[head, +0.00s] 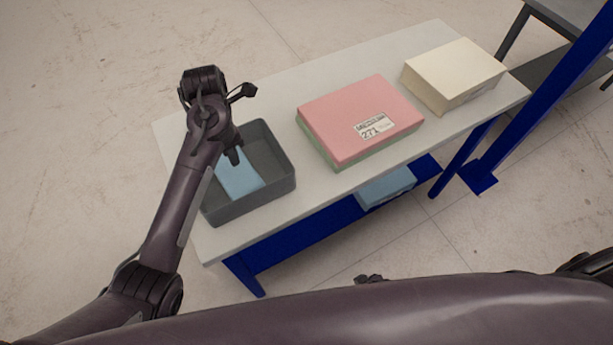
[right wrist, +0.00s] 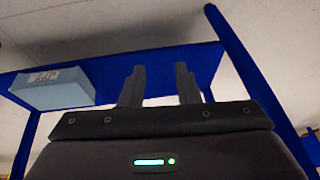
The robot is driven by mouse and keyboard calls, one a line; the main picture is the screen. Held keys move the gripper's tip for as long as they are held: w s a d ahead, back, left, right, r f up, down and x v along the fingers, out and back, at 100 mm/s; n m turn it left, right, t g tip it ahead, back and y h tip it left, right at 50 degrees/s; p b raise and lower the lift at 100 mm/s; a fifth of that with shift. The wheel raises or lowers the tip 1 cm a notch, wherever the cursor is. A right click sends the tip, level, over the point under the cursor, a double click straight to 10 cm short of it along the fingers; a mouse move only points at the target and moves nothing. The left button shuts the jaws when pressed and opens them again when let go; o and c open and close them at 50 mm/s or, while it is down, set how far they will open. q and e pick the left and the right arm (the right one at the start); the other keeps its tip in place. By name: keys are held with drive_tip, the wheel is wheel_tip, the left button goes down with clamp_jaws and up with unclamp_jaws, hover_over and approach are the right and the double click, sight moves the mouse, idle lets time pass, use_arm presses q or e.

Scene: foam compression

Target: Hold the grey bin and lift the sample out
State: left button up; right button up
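The grey bin (head: 272,190) stands at the left end of the table, open at the top. A light blue block, likely the sample (head: 240,180), lies inside it, partly hidden by my left arm. My left gripper (head: 234,156) reaches down into the bin at the block's far end. Its fingertips are small and partly hidden, so I cannot tell whether they grip the block. My right gripper (right wrist: 160,85) shows in the right wrist view with two fingers apart and nothing between them, near the table's lower level and away from the bin.
On the light table (head: 315,187), a pink block with a label (head: 350,112) rests on a green one, right of the bin. A cream block (head: 455,72) sits at the right end. A blue block (head: 386,187) lies on the lower shelf. A blue post (head: 550,95) stands at right.

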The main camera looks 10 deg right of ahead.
drive_tip(key=w+a+r+n+y, duration=0.3)
drive_tip(key=w+a+r, duration=0.3)
drive_tip(key=r, duration=0.3)
drive_tip(key=w+a+r+n+y, duration=0.2)
drive_tip(key=w+a+r+y, duration=0.1)
drive_tip(key=w+a+r, duration=0.5)
drive_tip(key=s+a+r+n+g+y, duration=0.1)
drive_tip(key=s+a+r+n+g, duration=0.1)
drive_tip(key=s+a+r+n, duration=0.5)
drive_tip(key=s+a+r+n+g+y, duration=0.2)
drive_tip(key=s+r+n, duration=0.3)
drive_tip(key=r, duration=0.6)
drive_tip(key=n+t+h, duration=0.4)
drive_tip(key=n+t, duration=0.7)
drive_tip(key=n, duration=0.4)
approach(288, 158)
drive_tip(key=s+a+f, duration=0.1)
drive_tip(key=s+a, duration=0.3)
drive_tip(key=a, duration=0.3)
drive_tip(key=w+d+n+t+h, duration=0.2)
drive_tip(key=d+n+h, duration=0.1)
drive_tip(key=d+n, duration=0.15)
drive_tip(key=shift+m, duration=0.25)
drive_tip(key=x, duration=1.1)
drive_tip(key=shift+w+d+r, duration=0.2)
drive_tip(key=shift+w+r, duration=0.15)
drive_tip(key=shift+w, duration=0.05)
